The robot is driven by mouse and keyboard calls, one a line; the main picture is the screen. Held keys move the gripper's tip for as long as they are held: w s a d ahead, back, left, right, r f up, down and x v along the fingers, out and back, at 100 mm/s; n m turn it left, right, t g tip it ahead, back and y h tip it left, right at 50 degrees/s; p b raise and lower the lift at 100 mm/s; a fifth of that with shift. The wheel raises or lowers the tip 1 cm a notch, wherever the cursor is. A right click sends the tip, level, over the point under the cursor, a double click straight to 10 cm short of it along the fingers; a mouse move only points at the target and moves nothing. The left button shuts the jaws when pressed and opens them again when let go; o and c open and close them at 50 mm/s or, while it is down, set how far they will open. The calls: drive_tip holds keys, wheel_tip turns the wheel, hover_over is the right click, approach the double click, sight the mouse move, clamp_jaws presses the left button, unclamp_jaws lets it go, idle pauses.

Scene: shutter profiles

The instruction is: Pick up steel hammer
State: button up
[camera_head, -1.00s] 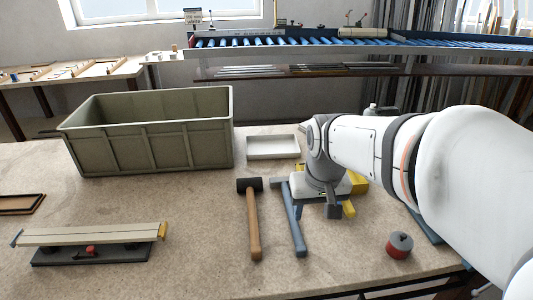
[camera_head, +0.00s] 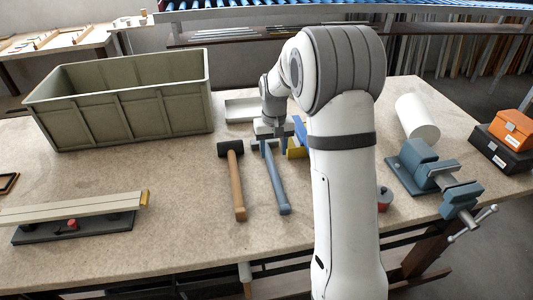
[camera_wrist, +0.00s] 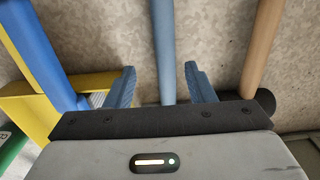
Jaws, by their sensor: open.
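The steel hammer (camera_head: 277,180) lies on the workbench with its blue-grey handle pointing toward the front edge. Its head end is hidden by my gripper in the head view. My gripper (camera_head: 271,146) is over the head end, pointing down and open. In the wrist view, the hammer's handle (camera_wrist: 163,45) runs between the two blue fingers of my gripper (camera_wrist: 160,85), with a gap on each side. The hammer head is hidden behind the gripper body there.
A black-headed mallet (camera_head: 236,185) lies close left of the hammer. A yellow-and-blue tool (camera_wrist: 38,55) lies close on the other side.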

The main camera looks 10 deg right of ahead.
sight(271, 161)
drive_tip(key=f, duration=0.5)
drive_tip(key=shift+w+a+p, duration=0.1)
drive_tip(key=shift+a+p, duration=0.2)
drive_tip(key=shift+a, duration=0.05)
drive_tip(key=shift+c, duration=0.4)
drive_tip(key=shift+r, duration=0.1)
clamp_jaws()
